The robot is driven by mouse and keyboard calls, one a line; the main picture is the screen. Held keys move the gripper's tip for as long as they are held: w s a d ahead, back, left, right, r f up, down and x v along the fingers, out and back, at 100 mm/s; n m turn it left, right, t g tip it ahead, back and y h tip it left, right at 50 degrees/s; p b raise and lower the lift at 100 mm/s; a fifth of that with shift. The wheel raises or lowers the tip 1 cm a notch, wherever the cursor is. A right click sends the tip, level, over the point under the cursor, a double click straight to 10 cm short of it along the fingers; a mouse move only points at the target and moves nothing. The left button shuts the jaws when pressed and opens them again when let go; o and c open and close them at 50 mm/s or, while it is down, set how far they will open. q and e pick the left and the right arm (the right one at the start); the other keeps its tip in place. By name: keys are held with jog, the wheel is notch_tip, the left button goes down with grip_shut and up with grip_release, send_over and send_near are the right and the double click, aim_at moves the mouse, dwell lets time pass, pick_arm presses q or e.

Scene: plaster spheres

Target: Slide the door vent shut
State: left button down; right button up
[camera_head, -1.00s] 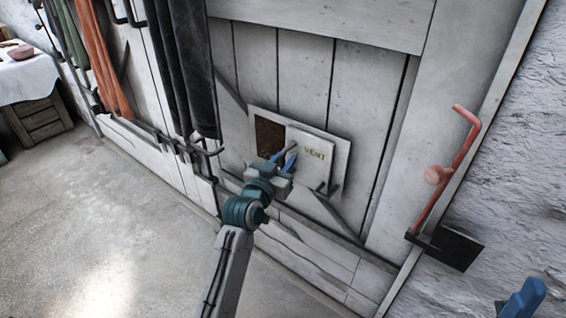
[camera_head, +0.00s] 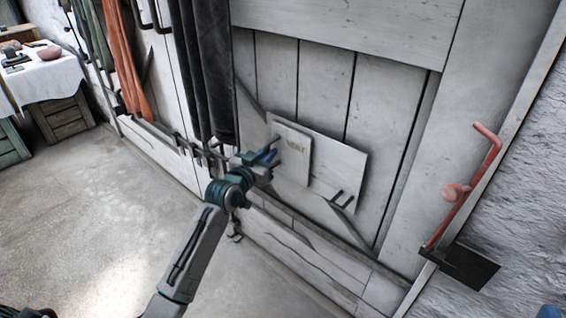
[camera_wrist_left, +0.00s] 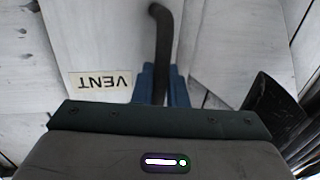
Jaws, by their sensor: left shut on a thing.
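The vent's sliding cover (camera_head: 295,165) is a pale panel labelled VENT, low on the white plank door. It sits at the left part of its pale backing plate (camera_head: 342,165), and no dark opening shows. My left gripper (camera_head: 266,156) is at the cover's left side, shut on its dark handle. In the left wrist view the dark handle bar (camera_wrist_left: 162,45) stands between the blue fingers, beside the VENT label (camera_wrist_left: 100,82). Only a blue bit of my right gripper (camera_head: 549,312) shows at the bottom right corner; its fingers are cut off.
Dark hanging cloths (camera_head: 205,75) and hooks are close above and left of my left gripper. A red lever handle (camera_head: 465,190) is on the door's right side. A table with a white cloth (camera_head: 50,80) stands far left. The grey floor (camera_head: 90,210) is clear.

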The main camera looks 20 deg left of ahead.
pick_arm(q)
jog(key=shift+w+a, duration=0.3)
jog(key=shift+a, duration=0.5)
jog(key=c, duration=1.8)
grip_release()
jog(key=shift+r, duration=0.1)
jog(key=shift+o, duration=1.2)
jog(key=shift+a, duration=0.2)
